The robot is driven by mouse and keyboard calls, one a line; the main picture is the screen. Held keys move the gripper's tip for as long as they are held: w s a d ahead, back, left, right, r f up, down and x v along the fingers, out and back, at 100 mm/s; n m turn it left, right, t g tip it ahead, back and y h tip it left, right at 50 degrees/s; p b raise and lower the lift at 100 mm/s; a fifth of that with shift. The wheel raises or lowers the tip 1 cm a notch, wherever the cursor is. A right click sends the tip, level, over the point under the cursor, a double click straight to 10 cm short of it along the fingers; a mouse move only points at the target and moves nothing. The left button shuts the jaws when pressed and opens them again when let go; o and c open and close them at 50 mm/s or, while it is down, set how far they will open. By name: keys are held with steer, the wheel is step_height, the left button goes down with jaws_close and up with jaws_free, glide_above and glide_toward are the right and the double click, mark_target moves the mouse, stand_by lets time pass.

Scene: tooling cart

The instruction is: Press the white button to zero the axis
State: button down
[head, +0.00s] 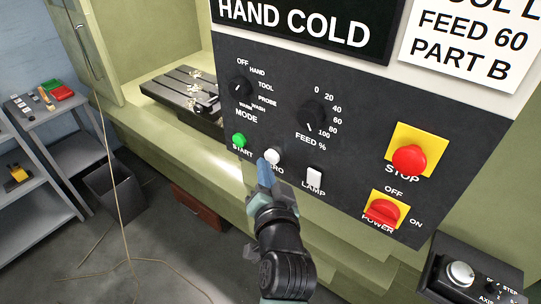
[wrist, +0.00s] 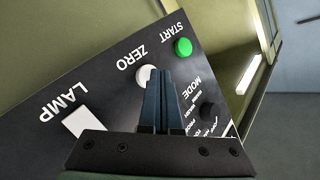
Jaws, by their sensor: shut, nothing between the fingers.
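The white round button (head: 272,156) labelled ZERO sits on the dark control panel, between the green START button (head: 240,140) and the white LAMP switch (head: 314,177). My gripper (head: 264,162) is shut and empty, its blue-grey fingers just in front of the panel at the left edge of the white button. In the wrist view the shut fingers (wrist: 160,82) partly cover the white button (wrist: 145,76), which shows to their left. I cannot tell whether the fingertips touch the button.
The MODE knob (head: 240,88) and FEED knob (head: 313,114) are above. The red STOP button (head: 409,159) and red POWER switch (head: 383,211) are to the right. A handwheel box (head: 470,275) is at lower right. Shelves (head: 45,175) stand at far left.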

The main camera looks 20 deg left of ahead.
steer(key=shift+a, duration=0.15)
steer(key=shift+s+a+p, duration=0.3)
steer(key=shift+s+p, duration=0.05)
steer(key=shift+s, duration=0.45)
steer(key=shift+s+a+p, duration=0.25)
steer(key=shift+s+p, duration=0.1)
steer(key=shift+s, duration=0.45)
steer(key=shift+s+a+p, duration=0.3)
steer(key=shift+s+p, duration=0.05)
steer(key=shift+s, duration=0.45)
steer(key=w+d+r+n+t+h+b, duration=0.1)
steer(key=d+r+t+b, duration=0.25)
steer(key=r, duration=0.65)
steer(key=d+r+n+t+h+b, duration=0.1)
steer(key=d+r+t+b, duration=0.2)
steer(key=r, duration=0.7)
steer(key=s+d+r+t+h+b, duration=0.1)
steer(key=s+d+r+t+h, duration=0.1)
steer(key=r, duration=0.6)
steer(key=s+d+r+t+h+b, duration=0.2)
steer(key=s+d+r+t+h, duration=0.1)
steer(key=s+d+r, duration=0.4)
steer(key=shift+s+r+t, duration=0.55)
steer(key=shift+s, duration=0.6)
steer(key=shift+d, duration=0.1)
